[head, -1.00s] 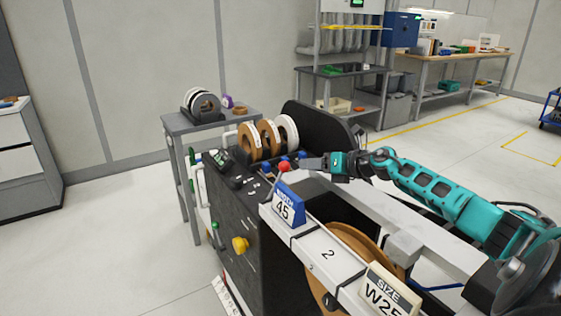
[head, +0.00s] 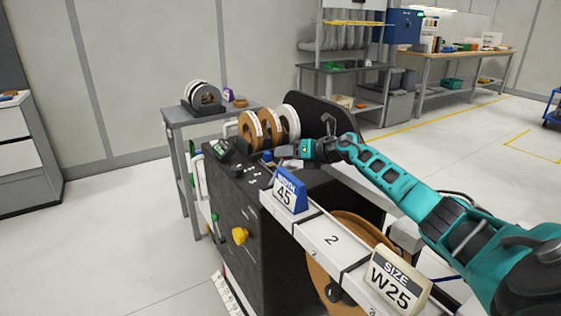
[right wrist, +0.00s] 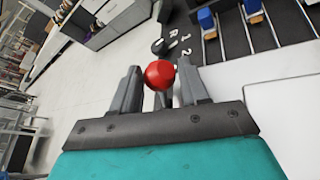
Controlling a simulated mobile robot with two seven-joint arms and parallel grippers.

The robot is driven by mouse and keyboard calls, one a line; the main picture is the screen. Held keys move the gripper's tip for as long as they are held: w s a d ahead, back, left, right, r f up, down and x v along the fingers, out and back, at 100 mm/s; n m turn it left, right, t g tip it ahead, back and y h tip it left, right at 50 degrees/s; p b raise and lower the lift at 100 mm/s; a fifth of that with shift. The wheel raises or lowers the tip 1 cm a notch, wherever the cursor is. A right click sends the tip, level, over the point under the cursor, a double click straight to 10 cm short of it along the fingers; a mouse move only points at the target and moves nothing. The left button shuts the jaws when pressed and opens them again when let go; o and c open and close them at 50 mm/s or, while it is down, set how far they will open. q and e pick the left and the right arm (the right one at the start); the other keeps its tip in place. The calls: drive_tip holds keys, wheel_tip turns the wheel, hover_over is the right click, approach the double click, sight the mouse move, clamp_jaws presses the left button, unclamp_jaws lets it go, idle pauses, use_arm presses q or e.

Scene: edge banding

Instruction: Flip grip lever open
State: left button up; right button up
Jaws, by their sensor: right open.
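A red ball knob (right wrist: 159,74), which looks like the end of the grip lever, sits between the fingers of my right gripper (right wrist: 160,88) in the right wrist view. The jaws are open around the knob; I cannot tell whether either finger touches it. In the head view my right gripper (head: 281,152) is over the machine's top near the control panel and hides the knob. The lever's shaft is mostly hidden. My left gripper is not in view.
Brown and white tape rolls (head: 270,125) stand behind the gripper. A blue "45" sign (head: 289,191) and a "W25" sign (head: 394,286) stand on the machine's front rail. Blue blocks (right wrist: 206,18) sit in slots beside the knob.

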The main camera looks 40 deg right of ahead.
drive_tip(key=shift+b+x, duration=1)
drive_tip(key=shift+x, duration=0.6)
clamp_jaws()
